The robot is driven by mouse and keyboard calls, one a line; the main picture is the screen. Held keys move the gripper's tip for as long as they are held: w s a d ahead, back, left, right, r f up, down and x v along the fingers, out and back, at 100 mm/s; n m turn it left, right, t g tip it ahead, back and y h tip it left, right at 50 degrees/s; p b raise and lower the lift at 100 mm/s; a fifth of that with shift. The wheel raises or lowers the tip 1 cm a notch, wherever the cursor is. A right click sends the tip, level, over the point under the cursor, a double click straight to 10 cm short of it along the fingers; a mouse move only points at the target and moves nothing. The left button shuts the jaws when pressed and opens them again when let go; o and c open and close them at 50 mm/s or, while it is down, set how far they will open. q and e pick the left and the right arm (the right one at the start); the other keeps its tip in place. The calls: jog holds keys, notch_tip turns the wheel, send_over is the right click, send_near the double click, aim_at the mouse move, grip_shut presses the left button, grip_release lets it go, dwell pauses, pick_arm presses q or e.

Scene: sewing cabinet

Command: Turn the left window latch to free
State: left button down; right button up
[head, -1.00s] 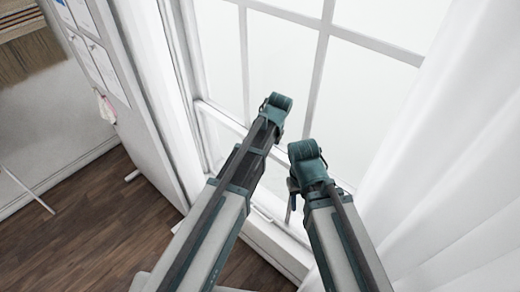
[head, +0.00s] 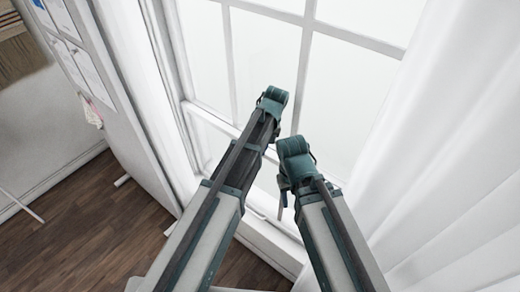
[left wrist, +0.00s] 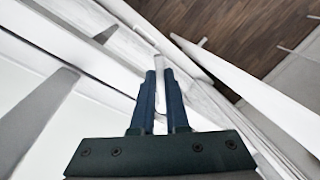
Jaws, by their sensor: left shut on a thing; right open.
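The window (head: 265,55) with white bars fills the upper middle of the head view. In the left wrist view my left gripper (left wrist: 161,75) has its two blue fingers around a narrow white piece (left wrist: 160,98), which looks like the left window latch. The piece sticks out a little past the fingertips; its turn angle is hard to tell. In the head view my left arm hides the left fingers and the latch. My right gripper (head: 284,197) hangs in front of the lower window, partly hidden by its own wrist, open with nothing visible in it.
A white curtain (head: 450,150) hangs close on the right of my right arm. A white panel with papers (head: 75,50) stands on the left. The sill (head: 265,235) runs below the window.

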dwell(0.3)
pick_arm(q)
jog(key=c, duration=0.9)
grip_release()
jog(key=r+p, duration=0.2)
jog(key=d+r+p, duration=0.1)
jog(key=r+p, duration=0.4)
jog(key=shift+w+d+r, duration=0.2)
jog(key=shift+d, duration=0.05)
